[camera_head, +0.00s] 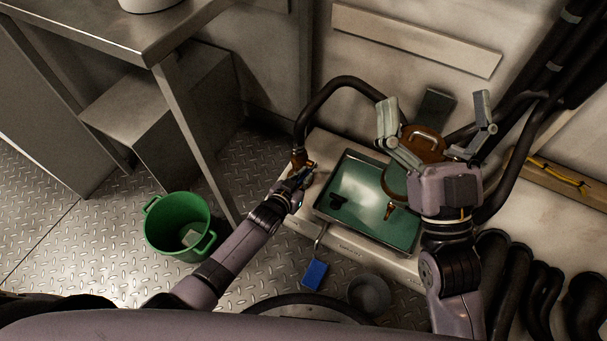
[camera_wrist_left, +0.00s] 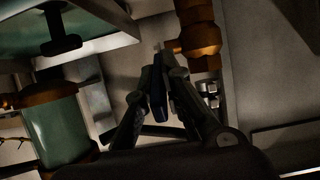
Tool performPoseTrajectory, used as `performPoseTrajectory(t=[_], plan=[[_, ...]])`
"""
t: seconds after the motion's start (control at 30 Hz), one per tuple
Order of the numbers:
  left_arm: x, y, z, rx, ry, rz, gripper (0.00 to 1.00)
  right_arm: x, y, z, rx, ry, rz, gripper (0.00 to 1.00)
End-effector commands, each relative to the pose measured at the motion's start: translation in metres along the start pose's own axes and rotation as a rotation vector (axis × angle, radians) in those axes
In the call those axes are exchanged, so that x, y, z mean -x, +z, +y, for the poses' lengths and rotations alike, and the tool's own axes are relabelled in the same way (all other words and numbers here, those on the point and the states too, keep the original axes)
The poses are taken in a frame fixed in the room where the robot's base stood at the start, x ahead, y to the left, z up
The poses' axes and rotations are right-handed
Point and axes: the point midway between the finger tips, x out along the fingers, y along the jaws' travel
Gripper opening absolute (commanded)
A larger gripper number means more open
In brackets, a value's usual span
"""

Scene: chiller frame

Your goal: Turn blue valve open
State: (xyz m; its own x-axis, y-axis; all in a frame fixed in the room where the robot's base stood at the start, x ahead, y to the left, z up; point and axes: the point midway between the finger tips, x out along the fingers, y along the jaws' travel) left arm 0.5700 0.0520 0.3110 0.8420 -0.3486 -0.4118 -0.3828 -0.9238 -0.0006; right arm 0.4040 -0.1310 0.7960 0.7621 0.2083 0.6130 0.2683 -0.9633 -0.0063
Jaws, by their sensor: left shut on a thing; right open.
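The blue valve's handle (camera_wrist_left: 158,98) shows dark blue between the fingers of my left gripper (camera_wrist_left: 163,72) in the left wrist view. An orange-brown fitting (camera_wrist_left: 200,42) is just beyond it. In the head view my left gripper (camera_head: 297,180) is shut on the handle beside the brass-coloured fitting (camera_head: 299,158) at the end of a black hose. The fingers hide most of the handle, so its exact angle is unclear. My right gripper (camera_head: 436,112) is open and empty, with its fingers spread around the view of an orange-brown cap (camera_head: 423,143).
A green-lined tray or tank (camera_head: 345,222) sits right of my left gripper. A blue block (camera_head: 315,274) hangs below a metal hook. A green bucket (camera_head: 180,225) stands on the floor at left, near a metal table (camera_head: 135,25). Thick black hoses (camera_head: 345,85) curve around the frame.

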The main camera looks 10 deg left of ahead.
Motion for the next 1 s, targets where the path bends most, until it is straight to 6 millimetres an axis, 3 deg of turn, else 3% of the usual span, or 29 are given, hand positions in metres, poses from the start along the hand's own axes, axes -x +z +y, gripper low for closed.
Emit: performPoseTrajectory(t=[0.23, 0.5, 0.7, 1.0], plan=[[0.001, -0.008, 0.000, 0.001, 0.000, -0.060, 0.00, 0.013, 0.065, 0.010, 0.016, 0.019, -0.395, 1.00], [0.000, -0.012, 0.000, 0.000, 0.000, -0.119, 0.00, 0.058, 0.120, 0.020, 0.025, 0.042, -0.781, 1.00], [-0.001, -0.015, 0.000, 0.001, 0.000, -0.155, 0.00, 0.095, 0.142, 0.025, 0.027, 0.057, -1.004, 1.00], [-0.002, -0.016, 0.001, 0.000, 0.001, -0.188, 0.00, 0.134, 0.154, 0.030, 0.027, 0.071, -1.203, 1.00]])
